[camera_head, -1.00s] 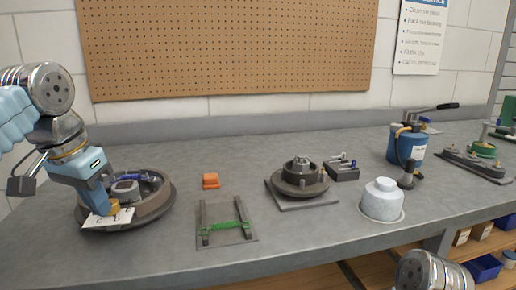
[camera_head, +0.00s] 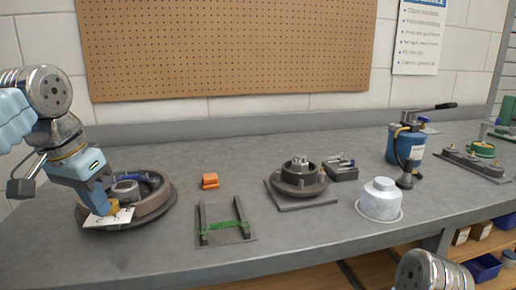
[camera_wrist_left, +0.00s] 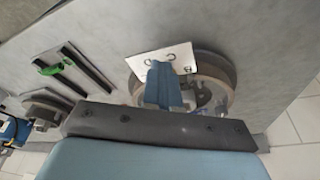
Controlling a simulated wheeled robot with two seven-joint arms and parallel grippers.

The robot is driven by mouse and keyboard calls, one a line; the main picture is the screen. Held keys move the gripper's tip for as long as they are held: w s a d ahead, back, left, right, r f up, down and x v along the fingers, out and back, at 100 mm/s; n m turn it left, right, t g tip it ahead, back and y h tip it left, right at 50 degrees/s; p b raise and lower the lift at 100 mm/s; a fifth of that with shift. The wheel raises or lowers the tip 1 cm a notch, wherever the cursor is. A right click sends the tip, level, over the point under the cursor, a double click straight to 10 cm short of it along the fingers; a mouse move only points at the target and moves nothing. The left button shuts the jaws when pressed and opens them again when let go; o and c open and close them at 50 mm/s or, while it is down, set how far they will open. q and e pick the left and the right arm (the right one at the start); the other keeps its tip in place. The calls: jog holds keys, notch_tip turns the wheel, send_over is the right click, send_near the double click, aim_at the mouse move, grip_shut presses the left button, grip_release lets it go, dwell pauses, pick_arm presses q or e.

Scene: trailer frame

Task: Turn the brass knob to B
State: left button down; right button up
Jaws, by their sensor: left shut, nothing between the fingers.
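The brass knob (camera_head: 113,204) sits on a white lettered plate (camera_head: 124,216) at the front of a round brake-drum assembly (camera_head: 158,203) on the left of the bench. My left gripper (camera_head: 104,208) is shut and empty, with its blue fingertips down at the knob and plate, touching or very close. In the left wrist view the blue fingers (camera_wrist_left: 163,84) overlap the plate (camera_wrist_left: 178,60) and hide the knob. The letters are too small and partly covered to read the knob's setting. My right gripper is out of view.
An orange block (camera_head: 210,181) and a dark rail frame with a green strap (camera_head: 226,227) lie to the right of the drum. Farther right are a hub on a plate (camera_head: 300,180), a white domed part (camera_head: 380,199) and a blue canister (camera_head: 406,146). The bench front is clear.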

pick_arm(q)
jog(key=shift+a+f, duration=0.35)
jog(key=shift+f, duration=0.15)
jog(key=shift+a+p, duration=0.25)
jog(key=shift+p, duration=0.25)
jog(key=shift+w+a+p, duration=0.2)
jog(key=shift+a+p, duration=0.1)
jog(key=shift+a, duration=0.1)
jog(key=shift+r, duration=0.15)
jog(key=shift+w+a, duration=0.15)
jog(key=shift+a, duration=0.1)
jog(key=shift+w+r, duration=0.1)
jog(key=shift+a, duration=0.1)
